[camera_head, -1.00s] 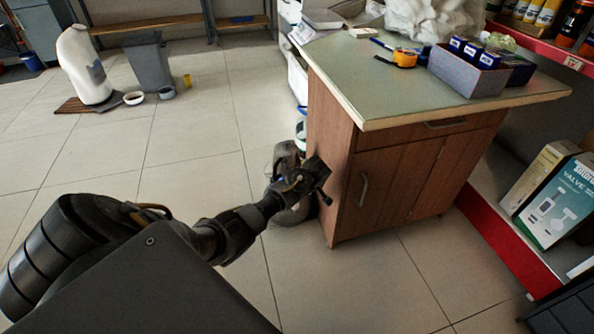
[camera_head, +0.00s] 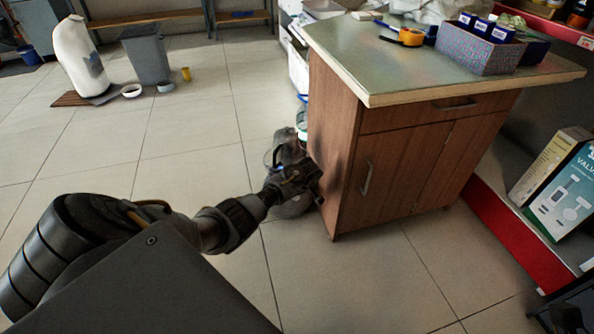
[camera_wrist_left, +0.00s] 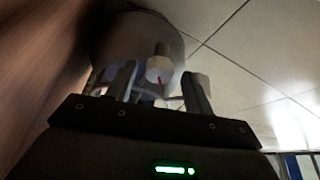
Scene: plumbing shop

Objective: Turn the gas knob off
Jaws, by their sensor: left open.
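The gas knob (camera_wrist_left: 159,68) is a pale, many-sided knob with a small red mark, seen in the left wrist view. It is on or in front of a grey rounded cylinder (camera_wrist_left: 130,38). My left gripper (camera_wrist_left: 160,82) is open, with one finger on each side of the knob in the picture; I cannot tell whether either touches it. The knob is hidden there.
The wooden cabinet (camera_head: 390,180) stands close to the right of my left gripper. Its green top (camera_head: 400,72) holds a tape measure and a box. A red-edged shelf (camera_head: 510,235) is at the right. Open tiled floor (camera_head: 190,130) lies to the left.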

